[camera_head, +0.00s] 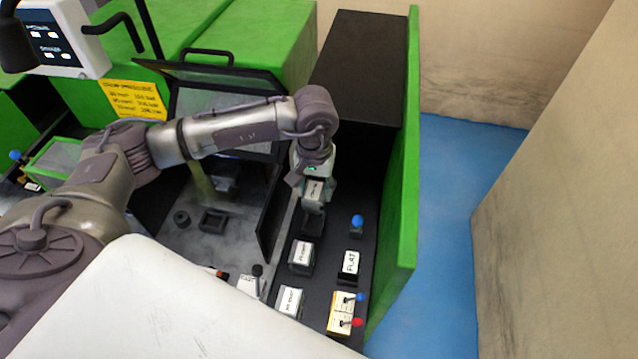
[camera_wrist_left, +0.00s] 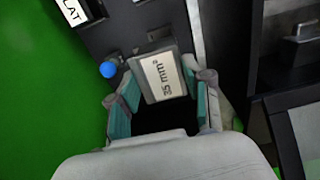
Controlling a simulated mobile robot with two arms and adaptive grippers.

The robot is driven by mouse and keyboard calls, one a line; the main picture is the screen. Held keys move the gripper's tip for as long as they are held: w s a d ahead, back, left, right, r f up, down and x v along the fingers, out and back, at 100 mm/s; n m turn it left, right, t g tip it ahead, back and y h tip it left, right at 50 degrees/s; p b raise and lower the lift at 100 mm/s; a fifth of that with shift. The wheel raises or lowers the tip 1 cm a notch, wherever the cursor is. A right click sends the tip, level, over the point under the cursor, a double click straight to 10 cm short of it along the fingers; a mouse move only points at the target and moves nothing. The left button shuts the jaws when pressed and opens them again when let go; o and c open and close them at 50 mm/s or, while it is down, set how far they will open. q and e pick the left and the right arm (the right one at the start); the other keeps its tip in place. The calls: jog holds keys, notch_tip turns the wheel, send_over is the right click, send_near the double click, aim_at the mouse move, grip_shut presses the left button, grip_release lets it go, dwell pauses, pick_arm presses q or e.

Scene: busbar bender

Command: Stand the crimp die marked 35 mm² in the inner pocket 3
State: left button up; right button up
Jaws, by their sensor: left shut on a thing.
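My left gripper (camera_head: 314,198) reaches down over the black strip right of the machine bed. It is shut on the crimp die marked 35 mm² (camera_wrist_left: 165,78), whose label faces the left wrist camera; the die's pale label (camera_head: 315,190) also shows in the head view. The die is upright, over or at a dark pocket (camera_head: 312,223) in the inner row; I cannot tell whether it touches it. Two other labelled dies, one (camera_head: 302,254) and another (camera_head: 290,301), stand nearer in that row. My right gripper is not in view.
A blue knob (camera_head: 357,222) and a block marked FLAT (camera_head: 351,262) stand in the outer row. A panel with blue and red levers (camera_head: 341,312) is nearer. A green wall (camera_head: 398,210) bounds the right side; the open dark guard (camera_head: 272,215) stands close on the left.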

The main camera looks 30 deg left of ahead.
aim_at(314, 203)
pick_arm(q)
jog(key=shift+w+a+f, duration=0.2)
jog(key=shift+w+f, duration=0.1)
jog(key=shift+f, duration=0.15)
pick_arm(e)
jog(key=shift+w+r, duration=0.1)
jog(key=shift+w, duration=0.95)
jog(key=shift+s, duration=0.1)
pick_arm(q)
jog(key=shift+f+b, duration=0.1)
jog(key=shift+b, duration=0.4)
jog(key=shift+f+b, duration=0.25)
jog(key=shift+b, duration=0.05)
notch_tip(314, 203, down, 5)
jog(key=b, duration=0.5)
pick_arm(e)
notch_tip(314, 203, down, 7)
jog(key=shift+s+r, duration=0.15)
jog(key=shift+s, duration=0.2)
pick_arm(q)
jog(key=shift+f, duration=0.1)
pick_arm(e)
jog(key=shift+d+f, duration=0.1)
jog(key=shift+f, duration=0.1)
